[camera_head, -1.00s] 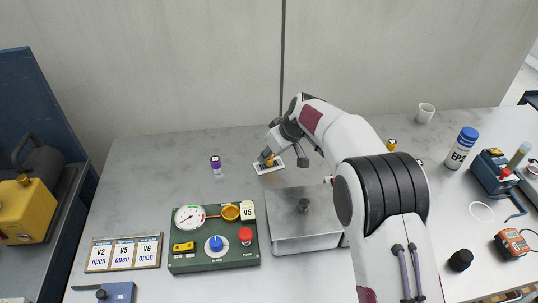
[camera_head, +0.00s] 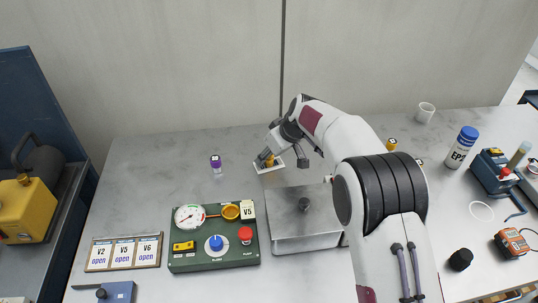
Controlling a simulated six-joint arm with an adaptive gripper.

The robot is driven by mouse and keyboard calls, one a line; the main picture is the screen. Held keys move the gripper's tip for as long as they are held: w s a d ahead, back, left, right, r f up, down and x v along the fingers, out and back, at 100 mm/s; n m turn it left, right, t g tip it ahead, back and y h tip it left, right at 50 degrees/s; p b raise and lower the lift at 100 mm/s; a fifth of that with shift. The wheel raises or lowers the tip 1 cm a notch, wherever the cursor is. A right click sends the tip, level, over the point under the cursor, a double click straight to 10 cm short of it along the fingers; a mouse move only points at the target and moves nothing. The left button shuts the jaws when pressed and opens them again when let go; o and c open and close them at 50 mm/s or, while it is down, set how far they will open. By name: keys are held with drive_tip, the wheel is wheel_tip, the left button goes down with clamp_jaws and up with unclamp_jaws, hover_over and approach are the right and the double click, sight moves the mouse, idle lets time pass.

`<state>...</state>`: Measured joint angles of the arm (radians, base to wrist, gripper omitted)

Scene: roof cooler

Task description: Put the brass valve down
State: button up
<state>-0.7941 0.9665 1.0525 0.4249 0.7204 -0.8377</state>
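The brass valve (camera_head: 269,162) is a small yellow-gold piece at the tip of my gripper (camera_head: 267,158), over a white rectangular pad or label (camera_head: 261,171) at the back middle of the bench. My gripper points down and to the left, with its fingers close around the valve. The fingers are small here and partly hidden, so I cannot tell whether they grip it or whether the valve touches the pad. Another small yellow piece (camera_head: 391,144) stands to the right behind my arm.
A green panel (camera_head: 214,259) with a gauge and knobs stands in front. A metal box (camera_head: 304,235) with a black knob is right of it. A purple-capped vial (camera_head: 216,166) stands to the left. The bench (camera_head: 150,180) around the vial is clear.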

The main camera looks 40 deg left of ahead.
drive_tip(key=v, duration=1.2)
idle(0.3)
drive_tip(key=shift+r, duration=0.15)
drive_tip(key=shift+d, duration=0.1)
idle(0.5)
drive_tip(key=s+d+r+m+t+h, duration=0.15)
drive_tip(key=d+r+m, duration=0.4)
drive_tip(key=d, duration=1.05)
drive_tip(key=s+d+r+m+t+h, duration=0.1)
drive_tip(key=s+d+r+m, duration=0.1)
drive_tip(key=d+r, duration=1)
drive_tip(key=s+d+f+m+t+h, duration=0.1)
drive_tip(key=s+d+f+m, duration=0.2)
drive_tip(key=s+d, duration=0.8)
drive_tip(key=s+d+f+m+t+h, duration=0.1)
drive_tip(key=s+d+f+m, duration=0.3)
drive_tip(key=s+d, duration=0.7)
drive_tip(key=shift+d+f+m+h, duration=0.25)
drive_tip(key=shift+d+m+h, duration=0.35)
drive_tip(key=shift+d, duration=1.6)
